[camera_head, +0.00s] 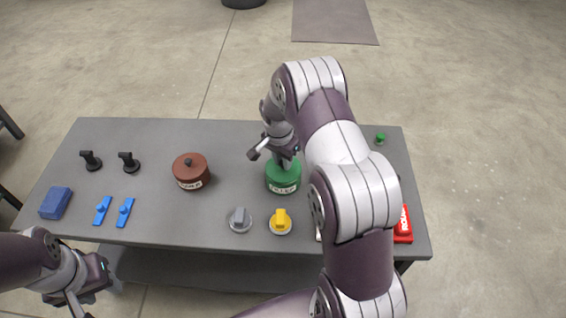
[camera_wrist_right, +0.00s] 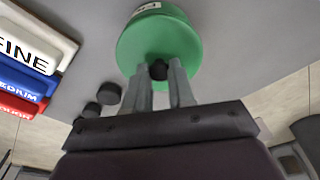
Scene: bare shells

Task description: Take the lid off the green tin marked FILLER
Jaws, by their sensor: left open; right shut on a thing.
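The green tin marked FILLER (camera_head: 283,184) stands upright on the grey table; its label faces the front. In the right wrist view the green top of the tin (camera_wrist_right: 185,45) fills the upper middle, with a small black knob (camera_wrist_right: 158,69) on it. My right gripper (camera_head: 286,162) points down over the tin, and in the wrist view its fingers (camera_wrist_right: 160,85) are shut on the knob from both sides. I cannot tell whether the lid is raised from the tin. My left gripper (camera_head: 88,300) is open and empty, off the table's front left corner.
A brown lidded tin (camera_head: 190,172) stands left of the green one. Grey (camera_head: 240,219) and yellow (camera_head: 281,221) knobs are in front. Blue clips (camera_head: 125,211), a blue block (camera_head: 56,202) and black handles (camera_head: 129,161) lie left. A red block (camera_head: 403,226) is right, partly behind my arm.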

